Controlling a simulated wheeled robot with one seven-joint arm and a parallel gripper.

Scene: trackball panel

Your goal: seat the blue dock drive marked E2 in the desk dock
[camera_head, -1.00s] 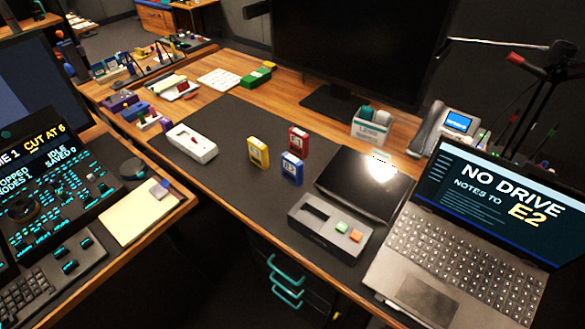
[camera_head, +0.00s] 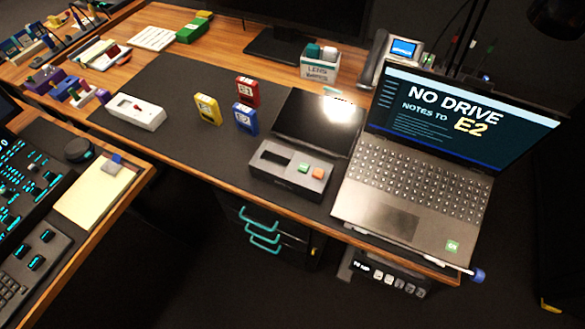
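The blue dock drive (camera_head: 245,121) stands upright on the dark desk mat, its white label reading like E2. A red drive (camera_head: 247,92) stands just behind it and a yellow drive (camera_head: 207,109) stands to its left. The desk dock (camera_head: 290,170) is a grey box at the mat's front edge, right of and nearer than the blue drive. My gripper is not in view.
An open laptop (camera_head: 412,190) reading "NO DRIVE" stands right of the dock. A dark tablet (camera_head: 318,122) lies behind the dock. A white device (camera_head: 136,112) lies on the mat's left. Teal-handled drawers (camera_head: 262,232) are below. The mat (camera_head: 190,150) left of the dock is clear.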

